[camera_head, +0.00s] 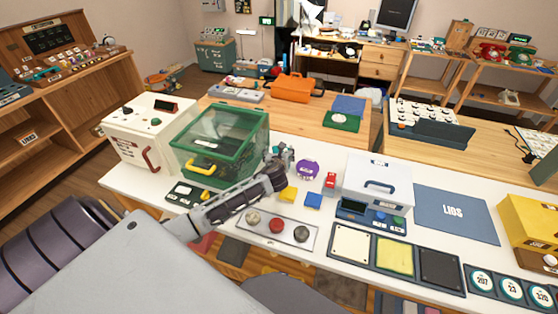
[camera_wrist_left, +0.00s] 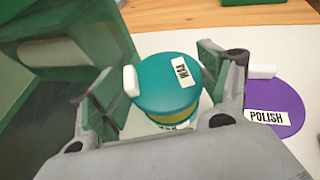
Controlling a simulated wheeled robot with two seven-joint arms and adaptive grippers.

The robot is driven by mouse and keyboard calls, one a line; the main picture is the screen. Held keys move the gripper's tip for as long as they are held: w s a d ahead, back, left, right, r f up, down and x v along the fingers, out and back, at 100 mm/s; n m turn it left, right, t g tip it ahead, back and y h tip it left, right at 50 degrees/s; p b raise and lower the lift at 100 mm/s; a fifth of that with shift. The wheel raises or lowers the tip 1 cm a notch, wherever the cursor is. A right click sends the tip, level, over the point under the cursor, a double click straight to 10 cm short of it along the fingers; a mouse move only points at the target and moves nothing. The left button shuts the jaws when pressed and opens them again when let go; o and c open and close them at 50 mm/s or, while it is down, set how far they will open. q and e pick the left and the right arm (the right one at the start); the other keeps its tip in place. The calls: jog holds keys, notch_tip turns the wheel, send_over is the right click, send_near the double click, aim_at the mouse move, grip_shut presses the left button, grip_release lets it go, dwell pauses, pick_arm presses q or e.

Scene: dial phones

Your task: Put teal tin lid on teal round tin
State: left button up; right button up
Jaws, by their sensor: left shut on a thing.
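The teal tin lid (camera_wrist_left: 160,88), with a label and a white tab, is between the fingers of my left gripper (camera_wrist_left: 158,88) in the left wrist view. The gripper is shut on it. The teal round tin (camera_wrist_left: 178,113), with a yellow band, shows directly below the lid; most of it is hidden. I cannot tell whether the lid is fully seated. In the head view my left gripper (camera_head: 281,161) is over the white table, beside the green clear-sided box, and largely hides the tin. My right gripper is not in view.
A purple tin top labelled POLISH (camera_wrist_left: 275,100) stands close to the right finger. The green box (camera_head: 222,140) stands close on the left. Yellow (camera_head: 288,194) and blue (camera_head: 313,201) blocks lie in front. A blue LIDS mat (camera_head: 455,216) lies bare at right.

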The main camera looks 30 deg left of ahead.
pick_arm(q)
jog(key=shift+f, duration=1.9)
jog(key=o, duration=1.4)
jog(key=shift+o, duration=0.2)
jog(key=v, duration=1.2)
